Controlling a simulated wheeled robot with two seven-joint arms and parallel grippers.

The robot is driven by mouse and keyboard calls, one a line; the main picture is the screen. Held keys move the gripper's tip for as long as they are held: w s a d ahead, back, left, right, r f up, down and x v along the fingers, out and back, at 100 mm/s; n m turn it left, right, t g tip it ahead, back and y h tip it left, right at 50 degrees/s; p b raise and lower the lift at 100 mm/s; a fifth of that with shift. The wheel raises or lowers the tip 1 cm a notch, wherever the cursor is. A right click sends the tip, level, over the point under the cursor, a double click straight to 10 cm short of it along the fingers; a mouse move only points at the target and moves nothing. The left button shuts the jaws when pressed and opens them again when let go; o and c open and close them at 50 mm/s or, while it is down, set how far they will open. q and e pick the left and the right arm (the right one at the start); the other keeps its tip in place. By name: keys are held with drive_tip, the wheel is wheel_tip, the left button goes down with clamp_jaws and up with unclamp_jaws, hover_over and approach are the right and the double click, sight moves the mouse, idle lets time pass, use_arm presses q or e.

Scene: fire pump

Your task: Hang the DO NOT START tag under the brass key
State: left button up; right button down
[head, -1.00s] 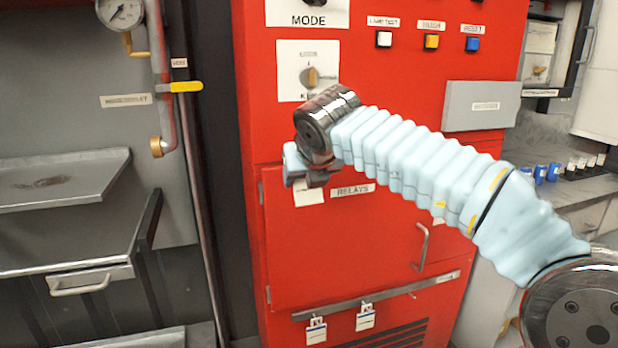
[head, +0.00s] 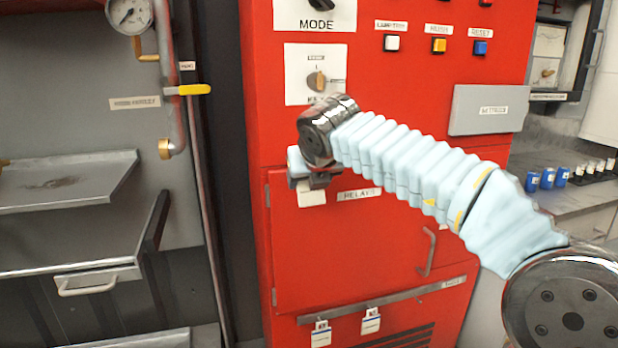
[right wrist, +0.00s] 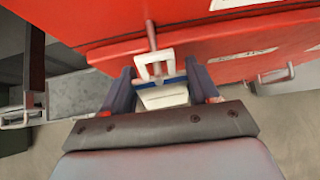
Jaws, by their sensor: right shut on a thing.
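The brass key (head: 316,80) sits in a white switch plate on the red cabinet. My right gripper (head: 313,180) is below that plate, in front of the cabinet, shut on a white tag (head: 312,196). In the right wrist view the fingers (right wrist: 162,88) are on both sides of the tag (right wrist: 163,98), which has a white loop with an opening and a blue band. A thin peg (right wrist: 151,36) on the red cabinet lines up with the loop; I cannot tell whether it passes through. The tag's wording is unreadable. My left gripper is out of view.
Two white tags (head: 371,321) hang from a rail (head: 400,297) low on the cabinet. A door handle (head: 428,252) and a grey box (head: 489,109) stick out at right. A pipe with a yellow lever (head: 194,89) and grey shelves (head: 70,180) are at left.

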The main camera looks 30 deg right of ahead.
drive_tip(key=shift+c, duration=0.9)
unclamp_jaws()
drive_tip(key=v, duration=1.4)
drive_tip(key=shift+f, duration=0.15)
